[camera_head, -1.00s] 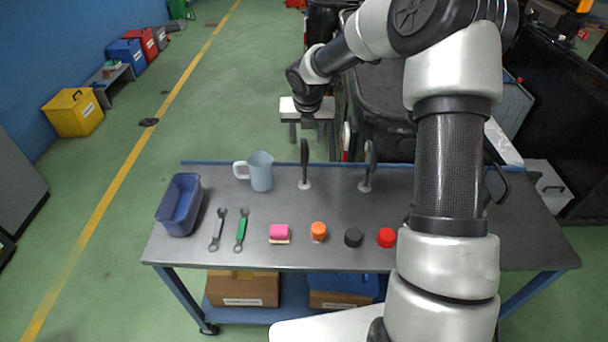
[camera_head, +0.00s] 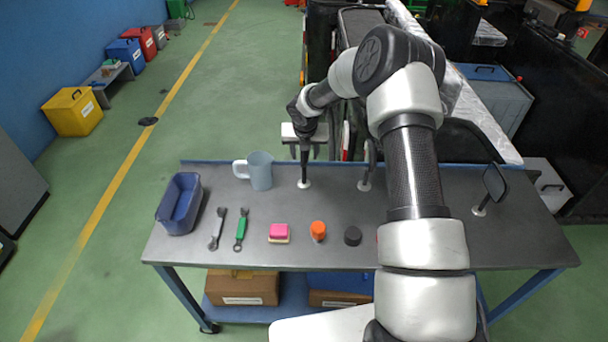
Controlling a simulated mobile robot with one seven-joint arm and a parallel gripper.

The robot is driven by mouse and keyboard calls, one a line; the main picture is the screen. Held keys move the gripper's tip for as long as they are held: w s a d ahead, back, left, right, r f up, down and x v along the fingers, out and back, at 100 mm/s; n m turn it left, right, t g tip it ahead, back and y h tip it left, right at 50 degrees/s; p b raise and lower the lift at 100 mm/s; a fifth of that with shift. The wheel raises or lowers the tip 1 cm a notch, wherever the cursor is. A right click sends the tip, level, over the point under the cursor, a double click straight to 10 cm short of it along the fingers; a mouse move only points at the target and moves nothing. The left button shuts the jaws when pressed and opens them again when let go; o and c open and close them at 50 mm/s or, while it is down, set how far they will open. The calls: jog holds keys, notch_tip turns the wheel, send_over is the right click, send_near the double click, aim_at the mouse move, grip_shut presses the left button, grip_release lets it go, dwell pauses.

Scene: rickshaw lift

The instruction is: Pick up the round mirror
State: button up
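My gripper (camera_head: 304,153) is open at the table's far edge, with its white body and two dark fingers pointing down. A dark mirror on a thin stem with a small white base (camera_head: 304,184) stands upright below it, seen nearly edge-on. The mirror's upper part lines up between my fingers; I cannot tell whether they touch it. A third mirror (camera_head: 495,182) with a rounded-corner face stands at the table's right. I cannot tell for certain which is the round one.
The mug is close left of my gripper.

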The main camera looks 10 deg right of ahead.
grip_shut()
jog(key=shift+r, duration=0.1)
